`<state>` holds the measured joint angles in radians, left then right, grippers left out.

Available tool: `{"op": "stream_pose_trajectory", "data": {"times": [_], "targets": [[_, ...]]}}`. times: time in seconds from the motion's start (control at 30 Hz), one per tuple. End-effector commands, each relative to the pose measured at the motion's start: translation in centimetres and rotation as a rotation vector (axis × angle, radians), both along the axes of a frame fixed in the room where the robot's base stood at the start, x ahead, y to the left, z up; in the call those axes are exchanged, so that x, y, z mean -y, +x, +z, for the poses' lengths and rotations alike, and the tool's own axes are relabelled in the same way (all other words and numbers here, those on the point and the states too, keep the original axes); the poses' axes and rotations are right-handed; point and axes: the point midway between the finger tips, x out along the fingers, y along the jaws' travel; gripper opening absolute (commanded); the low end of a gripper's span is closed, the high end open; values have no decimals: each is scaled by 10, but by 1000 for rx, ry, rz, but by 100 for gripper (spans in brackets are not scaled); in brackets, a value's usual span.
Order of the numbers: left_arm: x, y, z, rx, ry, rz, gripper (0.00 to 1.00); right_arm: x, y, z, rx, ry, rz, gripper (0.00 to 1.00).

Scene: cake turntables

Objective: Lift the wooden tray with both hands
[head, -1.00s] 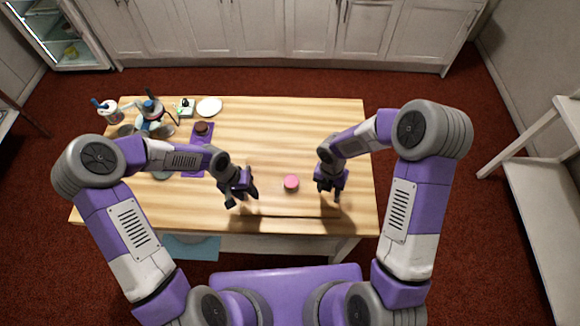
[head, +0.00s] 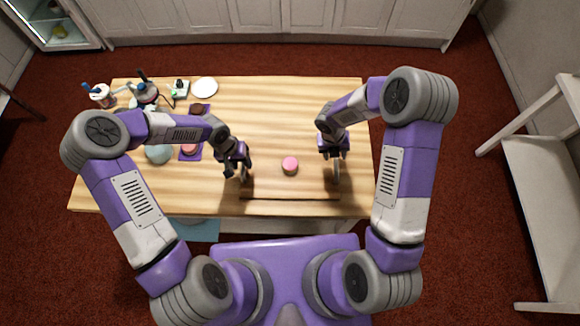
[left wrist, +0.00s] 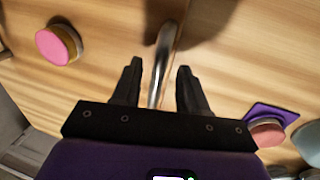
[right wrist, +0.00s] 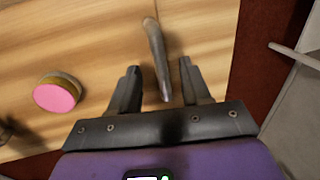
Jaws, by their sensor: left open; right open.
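The wooden tray (head: 290,188) lies on the table, nearly the same colour as the tabletop; a dark line marks its front edge. A pink round cake (head: 290,165) sits on it. My left gripper (head: 238,172) is open at the tray's left side; in the left wrist view the metal left handle (left wrist: 161,62) runs between its fingers. My right gripper (head: 335,160) is open at the right side; in the right wrist view the metal right handle (right wrist: 156,55) lies between its fingers. I cannot tell whether either handle touches a finger.
The wooden table (head: 270,95) is bare behind the tray. At its left stand a white cup (head: 101,97), a white plate (head: 205,87), a purple mat (head: 184,154) with a pink cake, and a light blue round thing (head: 158,154). A white shelf (head: 530,190) stands at the right.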

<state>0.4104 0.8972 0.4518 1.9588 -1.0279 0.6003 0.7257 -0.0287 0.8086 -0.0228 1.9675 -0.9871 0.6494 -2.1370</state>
Motion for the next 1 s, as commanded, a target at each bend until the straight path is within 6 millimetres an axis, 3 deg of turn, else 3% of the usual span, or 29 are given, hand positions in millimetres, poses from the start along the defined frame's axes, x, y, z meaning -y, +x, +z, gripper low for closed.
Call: {"op": "stream_pose_trajectory", "data": {"times": [0.23,0.6,0.87,0.9,1.0], "targets": [[6,-1,-27,-1,-1,0,43,5,0,-27,0,0,-1,47],[6,-1,-31,1,0,0,42,6,0,-31,1,0,-1,46],[6,-1,-31,1,-1,0,2,6,0,-31,1,0,-1,6],[6,-1,-31,1,-1,0,0,6,0,-31,1,0,-1,0],[6,-1,-31,0,0,0,0,6,0,-31,1,0,-1,0]]}}
